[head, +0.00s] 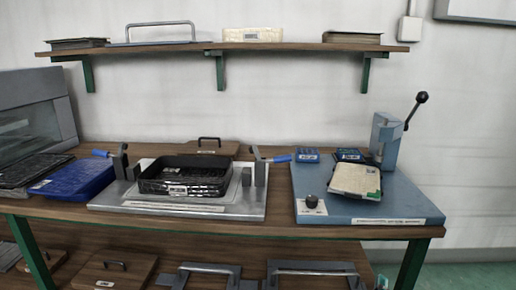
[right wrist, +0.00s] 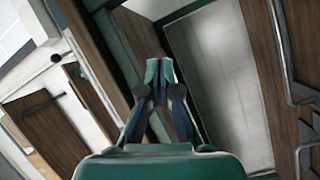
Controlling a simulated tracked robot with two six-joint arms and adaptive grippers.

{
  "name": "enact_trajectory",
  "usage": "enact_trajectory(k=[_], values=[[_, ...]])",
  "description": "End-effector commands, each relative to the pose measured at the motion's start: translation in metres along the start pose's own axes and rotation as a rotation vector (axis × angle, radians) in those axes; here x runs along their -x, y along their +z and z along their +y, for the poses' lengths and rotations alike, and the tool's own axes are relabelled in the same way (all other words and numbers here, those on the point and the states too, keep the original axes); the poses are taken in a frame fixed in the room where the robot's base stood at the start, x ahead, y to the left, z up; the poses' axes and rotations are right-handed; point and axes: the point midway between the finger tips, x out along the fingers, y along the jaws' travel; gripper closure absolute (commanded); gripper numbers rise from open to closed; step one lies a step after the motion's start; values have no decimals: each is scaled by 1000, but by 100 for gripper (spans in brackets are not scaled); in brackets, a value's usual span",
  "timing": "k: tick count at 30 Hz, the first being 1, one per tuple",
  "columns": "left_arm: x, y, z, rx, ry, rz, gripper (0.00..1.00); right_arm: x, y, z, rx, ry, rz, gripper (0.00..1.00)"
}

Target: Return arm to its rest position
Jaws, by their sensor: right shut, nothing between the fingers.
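My right gripper (right wrist: 160,68) shows in the right wrist view, with its green fingertips together and nothing between them. It is clear of the trays and panels on the bench. In the head view, a small pale and green shape at the bottom edge, right of the middle, is too small to tell. My left gripper is in neither view. On the bench, a black tray (head: 186,178) sits on a grey metal fixture (head: 235,205). A cream panel (head: 352,180) lies tilted on the blue base of a lever press (head: 385,140).
A blue tray (head: 75,180) lies left of the fixture. A wall shelf (head: 150,48) holds panels. Below the bench (head: 240,231), a lower shelf carries handled wooden boards (head: 115,272) and metal frames (head: 310,268). Floor shows at right.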

Motion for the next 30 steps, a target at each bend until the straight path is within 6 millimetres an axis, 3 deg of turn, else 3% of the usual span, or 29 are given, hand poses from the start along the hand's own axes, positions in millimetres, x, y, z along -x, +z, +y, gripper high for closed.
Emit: enact_trajectory(k=[1,6,9,13,18,21,26,30], values=[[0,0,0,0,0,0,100,10,10,-40,-37,-123,-1,100],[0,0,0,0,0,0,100,67,35,-154,-228,-527,-57,100],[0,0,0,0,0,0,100,118,50,-210,-354,-766,-150,100],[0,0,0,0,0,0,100,196,65,-261,-515,-1055,-340,100],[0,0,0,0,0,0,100,284,76,-282,-677,-1308,-650,100],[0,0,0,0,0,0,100,317,81,-283,-746,-1375,-832,100],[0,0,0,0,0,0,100,344,87,-281,-857,-1373,-1095,100],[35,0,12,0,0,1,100,343,71,-248,-880,-1357,-1110,100]])
